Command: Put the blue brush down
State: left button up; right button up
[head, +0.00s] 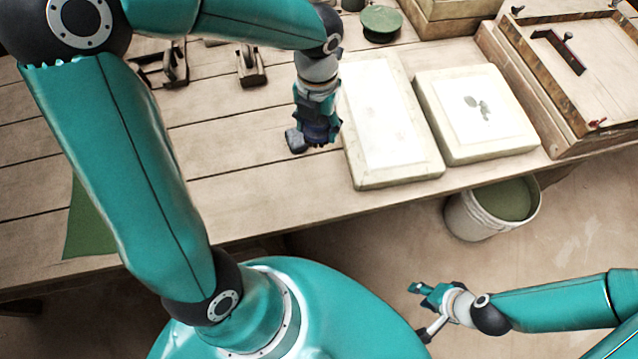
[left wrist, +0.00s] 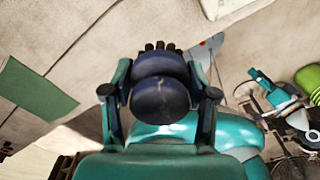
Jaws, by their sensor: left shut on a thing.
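My left gripper (head: 317,132) is above the wooden table, just left of the white slabs, pointing down. It is shut on the blue brush (head: 296,141), whose dark blue rounded part shows beside the fingers. In the left wrist view the brush (left wrist: 160,98) sits between the two teal fingers, with dark bristle-like tips at its far end. I cannot tell whether the brush touches the table. My right gripper (head: 419,311) is low in front of the table, over the floor, with its fingers apart and empty.
A long white slab (head: 385,130) and a second slab (head: 480,125) lie right of the brush. A wooden press (head: 575,80) stands far right. A green cloth (head: 88,225) lies at the left. A bucket (head: 475,222) stands below the edge. The table (head: 235,185) is clear left of the gripper.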

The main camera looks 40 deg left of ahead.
pick_arm(q)
jog(key=shift+s+a+f+m, duration=0.1)
jog(key=shift+s+f+m, duration=0.15)
jog(key=shift+m, duration=0.55)
jog(key=b, duration=0.2)
send_over(316, 181)
notch_tip(316, 181, down, 14)
jog(key=shift+f, duration=0.2)
jog(key=shift+w+f+b, duration=0.1)
jog(key=shift+f+b, duration=0.95)
jog(key=shift+f, duration=1.55)
jog(key=shift+r, duration=0.1)
jog(key=o, duration=1.3)
jog(key=shift+o, duration=0.2)
